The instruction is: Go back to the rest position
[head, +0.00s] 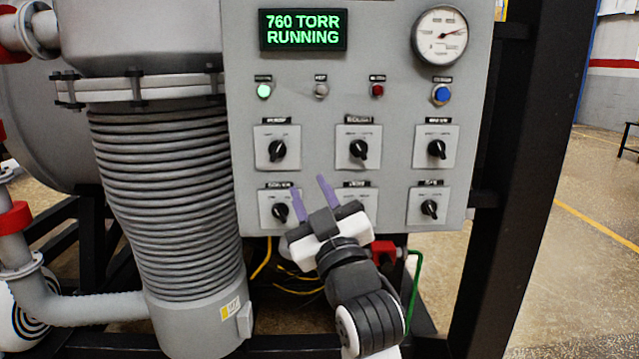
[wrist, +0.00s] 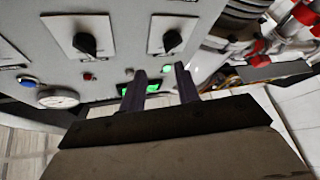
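My gripper (head: 313,200) is in front of the lower part of the grey control panel (head: 305,100) in the head view. Its two purple fingers stand apart with nothing between them. The fingers also show in the wrist view (wrist: 160,88), pointing toward the panel. In the head view the gripper partly covers the lower middle switch. The lower left knob (head: 280,212) shows just left of the fingers. Whether the fingertips touch the panel cannot be told.
The panel has a green display (head: 303,30) reading 760 TORR RUNNING, a gauge (head: 439,35) and several black knobs. A ribbed column (head: 165,190) stands left. A black frame post (head: 520,170) stands right. A red valve part (head: 383,250) lies behind my wrist. Open floor (head: 580,260) shows at right.

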